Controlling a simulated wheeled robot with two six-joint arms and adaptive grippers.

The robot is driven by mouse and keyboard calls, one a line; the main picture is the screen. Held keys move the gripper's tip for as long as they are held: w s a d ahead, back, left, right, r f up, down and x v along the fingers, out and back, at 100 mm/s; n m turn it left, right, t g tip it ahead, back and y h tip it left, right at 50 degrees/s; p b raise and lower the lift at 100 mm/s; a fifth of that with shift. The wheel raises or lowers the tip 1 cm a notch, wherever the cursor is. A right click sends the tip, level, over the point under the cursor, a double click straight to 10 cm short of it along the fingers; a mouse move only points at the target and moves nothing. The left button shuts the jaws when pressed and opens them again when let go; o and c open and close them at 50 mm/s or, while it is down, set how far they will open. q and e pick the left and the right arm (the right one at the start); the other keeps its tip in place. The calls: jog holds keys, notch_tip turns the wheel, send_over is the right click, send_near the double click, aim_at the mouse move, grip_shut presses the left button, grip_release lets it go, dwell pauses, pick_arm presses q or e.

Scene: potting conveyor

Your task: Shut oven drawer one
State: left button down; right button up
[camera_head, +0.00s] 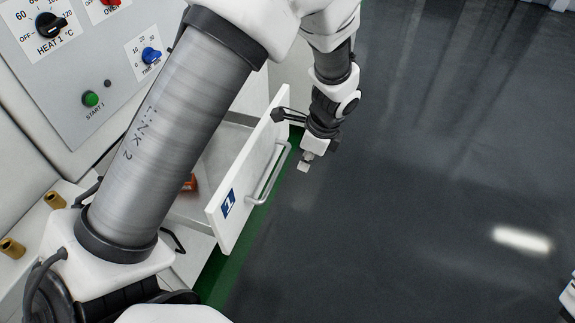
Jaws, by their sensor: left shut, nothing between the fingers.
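Oven drawer one (222,232) stands pulled open, its white front carrying a blue label with a white numeral and a grey bar handle (268,175). The drawer's inside is partly hidden by my left arm. My left gripper (304,164) is shut and empty, pointing down at the outer side of the drawer front, near its far end. It is close to the handle; I cannot tell whether it touches the drawer. My right gripper does not show.
The oven's control panel (65,80) has knobs and a green button (91,99). An orange object (189,183) shows inside the drawer, partly hidden. Two brass-coloured pegs (12,247) stand at the left. Dark floor (430,170) is clear to the right.

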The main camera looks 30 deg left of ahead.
pick_arm(q)
jog(key=s+a+f, duration=0.1)
jog(key=a+f, duration=0.2)
jog(key=a, duration=0.1)
jog(key=shift+a+f, duration=0.25)
jog(key=shift+f, duration=0.15)
jog(key=shift+s, duration=0.1)
